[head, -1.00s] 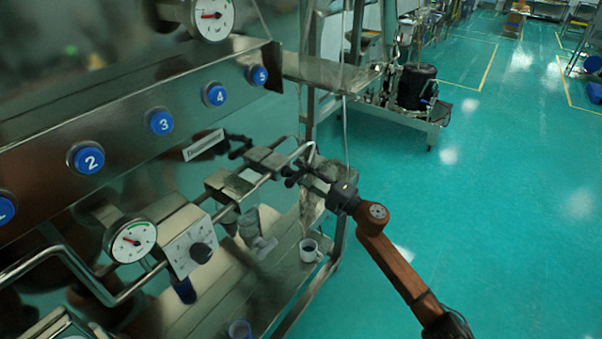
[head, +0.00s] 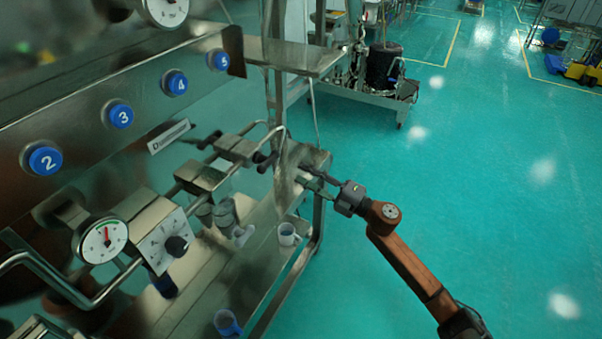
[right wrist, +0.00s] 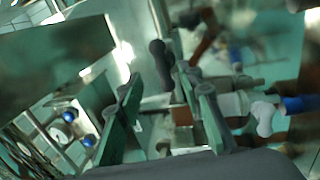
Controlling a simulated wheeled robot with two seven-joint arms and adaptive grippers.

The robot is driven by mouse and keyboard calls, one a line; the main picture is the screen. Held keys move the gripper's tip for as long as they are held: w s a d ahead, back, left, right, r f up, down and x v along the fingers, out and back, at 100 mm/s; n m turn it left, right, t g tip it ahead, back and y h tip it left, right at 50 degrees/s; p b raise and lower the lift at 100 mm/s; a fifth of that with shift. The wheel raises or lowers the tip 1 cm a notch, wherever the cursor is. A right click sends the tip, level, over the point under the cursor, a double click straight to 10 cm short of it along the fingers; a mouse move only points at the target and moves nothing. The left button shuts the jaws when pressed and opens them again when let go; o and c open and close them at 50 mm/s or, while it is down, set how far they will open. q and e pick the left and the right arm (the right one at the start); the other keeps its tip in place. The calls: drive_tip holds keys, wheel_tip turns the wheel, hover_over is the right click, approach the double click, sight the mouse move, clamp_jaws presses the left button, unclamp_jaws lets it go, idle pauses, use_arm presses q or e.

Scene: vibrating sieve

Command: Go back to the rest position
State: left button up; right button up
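My right gripper (head: 302,174) is at the right side of the steel machine, its arm coming in from the lower right. In the right wrist view its two fingers (right wrist: 165,112) stand apart with green inner faces and nothing held between them. A dark valve handle (head: 267,161) on the machine's piping is just left of the fingertips, with a small gap in the head view. A dark handle (right wrist: 162,66) shows beyond the fingers in the right wrist view. My left gripper is not in view.
The steel machine carries blue numbered buttons (head: 121,115), a gauge (head: 103,240) and a dial box (head: 164,238). The green floor (head: 460,200) on the right is open.

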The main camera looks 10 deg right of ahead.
idle(0.3)
